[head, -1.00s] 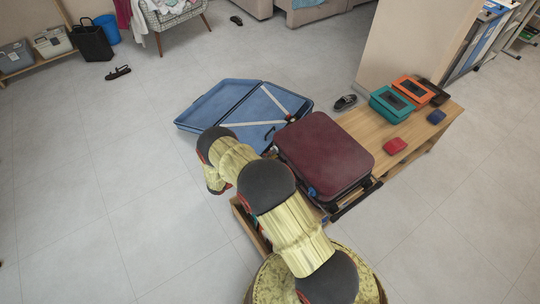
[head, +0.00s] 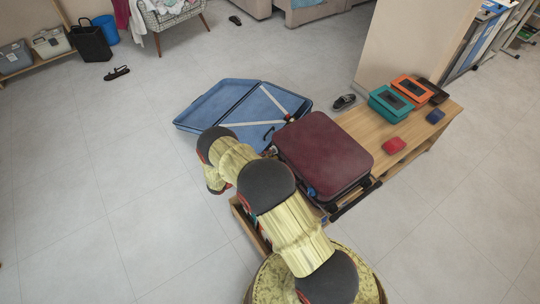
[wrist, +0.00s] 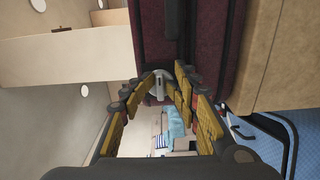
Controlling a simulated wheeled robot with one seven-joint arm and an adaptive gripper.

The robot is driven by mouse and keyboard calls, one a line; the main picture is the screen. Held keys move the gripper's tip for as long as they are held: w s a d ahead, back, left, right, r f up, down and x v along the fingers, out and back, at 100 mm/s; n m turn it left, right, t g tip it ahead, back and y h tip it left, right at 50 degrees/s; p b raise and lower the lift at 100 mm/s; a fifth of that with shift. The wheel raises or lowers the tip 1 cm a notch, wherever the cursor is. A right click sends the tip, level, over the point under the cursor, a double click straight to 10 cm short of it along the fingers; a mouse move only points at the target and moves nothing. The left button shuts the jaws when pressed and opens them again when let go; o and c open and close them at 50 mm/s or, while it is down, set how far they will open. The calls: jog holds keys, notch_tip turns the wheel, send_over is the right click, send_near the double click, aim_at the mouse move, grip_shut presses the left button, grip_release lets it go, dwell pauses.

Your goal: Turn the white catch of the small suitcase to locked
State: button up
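The small maroon suitcase (head: 322,152) lies flat on the wooden bench, its dark handle at the near right side. In the wrist view its maroon side (wrist: 158,35) fills the upper middle. A whitish catch (wrist: 157,86) shows at the suitcase's edge between my fingertips. My gripper (wrist: 166,74) is open, with its yellow-padded fingers on either side of the catch. The left fingertip is close to the catch; I cannot tell if it touches. A gap shows between the catch and the right finger. The catch's setting is unclear.
An open blue suitcase (head: 226,103) lies on the floor behind my arm. A shoe (head: 344,101) lies beside the bench. The left floor is mostly clear.

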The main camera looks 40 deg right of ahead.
jog(key=shift+o, duration=1.3)
jog(key=a, duration=1.2)
jog(key=shift+w, duration=0.35)
